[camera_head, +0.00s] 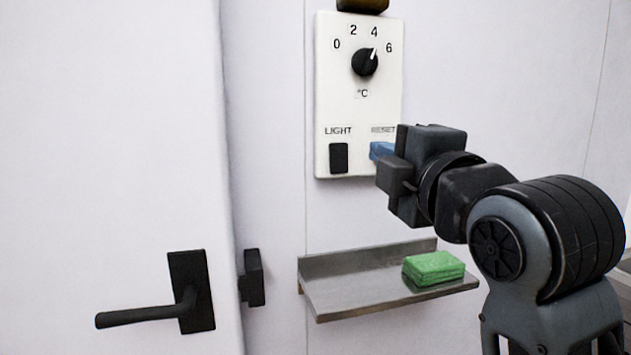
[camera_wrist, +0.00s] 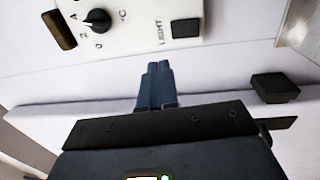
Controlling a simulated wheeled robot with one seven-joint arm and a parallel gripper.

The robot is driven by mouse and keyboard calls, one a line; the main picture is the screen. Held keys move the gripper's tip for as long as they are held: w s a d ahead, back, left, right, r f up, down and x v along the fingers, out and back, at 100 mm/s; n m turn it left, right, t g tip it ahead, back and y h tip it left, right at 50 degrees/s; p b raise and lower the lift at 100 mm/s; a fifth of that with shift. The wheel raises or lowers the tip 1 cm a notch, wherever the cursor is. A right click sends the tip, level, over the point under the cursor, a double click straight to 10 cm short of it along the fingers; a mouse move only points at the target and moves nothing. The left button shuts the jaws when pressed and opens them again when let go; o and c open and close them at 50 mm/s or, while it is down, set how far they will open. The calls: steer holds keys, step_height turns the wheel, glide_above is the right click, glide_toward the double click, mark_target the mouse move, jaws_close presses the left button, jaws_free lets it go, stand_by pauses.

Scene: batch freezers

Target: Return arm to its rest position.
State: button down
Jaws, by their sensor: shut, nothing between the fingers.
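My gripper (camera_head: 388,175) is in front of the lower right part of the white control panel (camera_head: 335,95) in the head view. In the wrist view its two fingers (camera_wrist: 159,66) are together with nothing between them. They show against the pale wall beside the panel (camera_wrist: 130,25), apart from the black light switch (camera_wrist: 186,28). My arm reaches in from the right, bent at the elbow. A blue part under the RESET label (camera_head: 381,150) is partly hidden by the gripper.
A metal shelf (camera_head: 340,287) below the panel holds a green sponge-like block (camera_head: 433,268). A door with a black handle (camera_head: 150,311) stands at left, beside a black latch (camera_head: 252,278). The temperature knob (camera_head: 365,62) is above the gripper. Wall right of the panel is bare.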

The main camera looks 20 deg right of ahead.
steer(key=s+f+m+g, duration=0.1)
steer(key=s+f+m, duration=0.5)
steer(key=f, duration=0.7)
steer(key=s+f+m+g, duration=0.1)
steer(key=s+f+m, duration=0.2)
steer(key=s+f, duration=0.7)
steer(key=s+f+m+g, duration=0.1)
steer(key=s+f+m, duration=0.3)
steer(key=s, duration=0.8)
steer(key=s+d+f+m+g, duration=0.1)
steer(key=s+f+m, duration=0.4)
steer(key=s, duration=0.8)
steer(key=shift+f, duration=0.85)
steer(key=c, duration=1.8)
jaws_free()
